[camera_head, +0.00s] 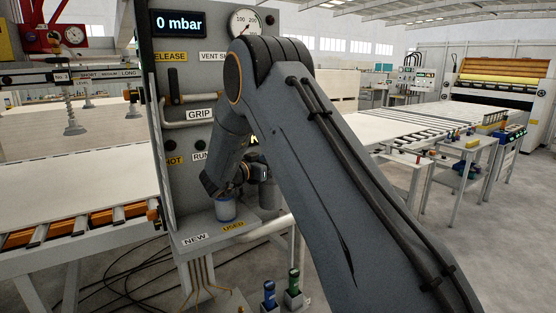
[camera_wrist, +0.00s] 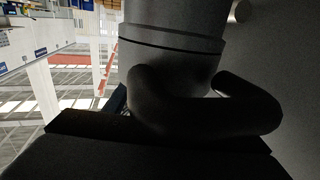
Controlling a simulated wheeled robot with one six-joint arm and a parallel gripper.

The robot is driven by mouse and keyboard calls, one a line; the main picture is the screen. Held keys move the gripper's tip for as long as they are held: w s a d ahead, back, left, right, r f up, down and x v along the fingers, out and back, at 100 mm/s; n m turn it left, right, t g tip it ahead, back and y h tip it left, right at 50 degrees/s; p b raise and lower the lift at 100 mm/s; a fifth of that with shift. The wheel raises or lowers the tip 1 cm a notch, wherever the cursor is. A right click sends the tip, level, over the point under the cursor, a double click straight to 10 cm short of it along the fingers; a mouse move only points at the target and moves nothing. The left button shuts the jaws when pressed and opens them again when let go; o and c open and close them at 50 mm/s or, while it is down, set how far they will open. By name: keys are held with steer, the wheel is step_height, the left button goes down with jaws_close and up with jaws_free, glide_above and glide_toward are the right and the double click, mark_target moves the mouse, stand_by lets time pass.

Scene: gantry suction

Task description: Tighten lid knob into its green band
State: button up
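The lid knob and its green band cannot be made out in either view. In the wrist view, a large dark grey cylinder (camera_wrist: 172,40) fills the upper middle, with a thick curved dark piece (camera_wrist: 160,100) across its lower end. I cannot tell whether this curved piece is the knob or part of my gripper. In the head view, my forearm bends down in front of the grey control panel (camera_head: 180,130), and my wrist is low against it. My fingertips are not distinguishable there, so their opening and any hold are unclear. The wrist view is very dark.
A pale blue canister (camera_head: 225,208) stands on a small shelf (camera_head: 208,240) labelled NEW and USED, close by my wrist. A handle (camera_head: 187,123) juts from the panel. The display (camera_head: 179,23) reads 0 mbar. Two small bottles stand below. Conveyor tables (camera_head: 430,120) lie right.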

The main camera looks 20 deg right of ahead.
steer(key=b+v, duration=0.2)
steer(key=v, duration=0.6)
steer(key=shift+d, duration=0.1)
stand_by(0.3)
